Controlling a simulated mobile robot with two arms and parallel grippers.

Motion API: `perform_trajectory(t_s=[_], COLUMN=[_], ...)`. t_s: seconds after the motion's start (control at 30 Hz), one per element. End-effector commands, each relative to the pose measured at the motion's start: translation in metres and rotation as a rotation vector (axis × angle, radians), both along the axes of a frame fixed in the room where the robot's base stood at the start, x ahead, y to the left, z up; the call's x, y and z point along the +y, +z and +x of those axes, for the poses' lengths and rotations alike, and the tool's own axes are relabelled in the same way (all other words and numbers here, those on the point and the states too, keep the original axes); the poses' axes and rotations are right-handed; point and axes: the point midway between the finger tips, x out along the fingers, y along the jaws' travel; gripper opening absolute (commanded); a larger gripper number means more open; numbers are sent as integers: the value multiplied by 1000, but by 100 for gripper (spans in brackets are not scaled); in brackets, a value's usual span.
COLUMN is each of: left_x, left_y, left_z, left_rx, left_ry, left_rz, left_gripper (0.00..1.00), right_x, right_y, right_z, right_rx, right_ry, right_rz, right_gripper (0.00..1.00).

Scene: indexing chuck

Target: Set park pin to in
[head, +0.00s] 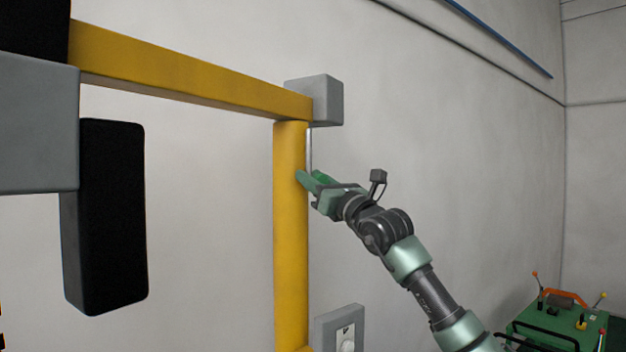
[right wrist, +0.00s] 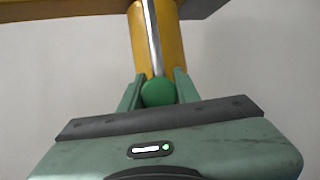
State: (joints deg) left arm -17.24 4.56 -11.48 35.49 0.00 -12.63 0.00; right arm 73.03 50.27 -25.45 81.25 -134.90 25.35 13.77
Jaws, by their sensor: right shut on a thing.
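A round green knob (right wrist: 158,92) sits at the lower end of a thin metal rod (right wrist: 153,40); this looks like the park pin. In the head view the rod (head: 309,150) hangs below a grey block, close along the right side of a yellow post. My right gripper (head: 312,188) is at the rod's lower end. In the right wrist view its two fingers stand on either side of the knob, shut on it. The fingers partly hide the knob in the head view. My left gripper is in neither view.
The yellow post (head: 290,240) stands just left of my right gripper. A yellow beam (head: 190,80) runs above it to the grey block (head: 325,100). A grey box with a dial (head: 340,328) is below. A green machine (head: 555,325) stands lower right.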

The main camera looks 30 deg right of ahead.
Motion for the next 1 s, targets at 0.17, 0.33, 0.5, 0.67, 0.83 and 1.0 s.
perform_trajectory(t_s=[0.17,0.33,0.5,0.67,0.83,1.0], left_x=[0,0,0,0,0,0], left_y=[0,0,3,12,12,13], left_z=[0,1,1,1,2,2], left_rx=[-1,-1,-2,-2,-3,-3], left_ry=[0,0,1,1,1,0], left_rz=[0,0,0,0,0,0], left_gripper=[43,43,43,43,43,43], right_x=[0,0,0,0,0,-1], right_y=[1,1,6,31,38,42], right_z=[0,0,0,0,-2,-4], right_rx=[-1,-1,-2,-4,-8,-17], right_ry=[0,0,-1,0,1,-1], right_rz=[0,0,1,3,1,3], right_gripper=[0,0,0,0,0,35])
